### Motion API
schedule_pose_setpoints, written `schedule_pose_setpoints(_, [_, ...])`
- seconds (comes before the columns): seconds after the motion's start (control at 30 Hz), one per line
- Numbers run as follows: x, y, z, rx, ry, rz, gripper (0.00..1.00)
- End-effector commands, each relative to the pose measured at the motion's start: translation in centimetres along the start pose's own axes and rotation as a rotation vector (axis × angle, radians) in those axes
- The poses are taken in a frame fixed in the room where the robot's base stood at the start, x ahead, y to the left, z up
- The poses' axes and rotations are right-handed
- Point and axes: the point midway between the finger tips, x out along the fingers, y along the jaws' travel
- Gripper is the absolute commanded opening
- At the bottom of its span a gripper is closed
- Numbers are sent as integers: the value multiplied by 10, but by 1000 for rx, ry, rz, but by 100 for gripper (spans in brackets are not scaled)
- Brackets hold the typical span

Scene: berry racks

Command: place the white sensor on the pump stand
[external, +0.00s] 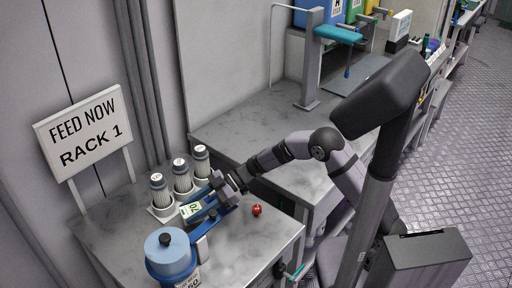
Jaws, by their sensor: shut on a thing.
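The white sensor (190,210), a small white piece with a green-marked face, is at the fingertips of my gripper (199,203). The blue fingers are shut on it, one on each side, and partly cover it. My gripper reaches in from the right over the grey bench, in front of the bottles. A blue round-topped vessel (170,252) with a black knob stands at the bench's front left. A blue piece on a white upright (201,249) is beside it, just below my gripper. I cannot tell for sure which of these is the pump stand.
Several ribbed bottles (182,177) stand in white holders behind my gripper. A red ball-like berry (257,210) lies to its right. A sign (85,132) reading "FEED NOW RACK 1" stands at the left. The bench's right front area (262,243) is clear.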

Motion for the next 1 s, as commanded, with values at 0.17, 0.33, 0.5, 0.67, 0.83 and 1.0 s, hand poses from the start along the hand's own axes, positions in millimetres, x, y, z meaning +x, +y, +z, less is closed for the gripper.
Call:
schedule_pose_setpoints(0.17, [8,0,18,1,0,-1,19])
schedule_pose_setpoints(0.33, [8,0,19,-1,1,0,19])
schedule_pose_setpoints(0.5, [8,0,20,-1,1,0,19])
schedule_pose_setpoints(0.67, [9,0,22,0,0,0,57])
schedule_pose_setpoints(0.83, [9,0,22,0,0,0,61])
schedule_pose_setpoints(1.0, [9,0,21,-1,0,0,61])
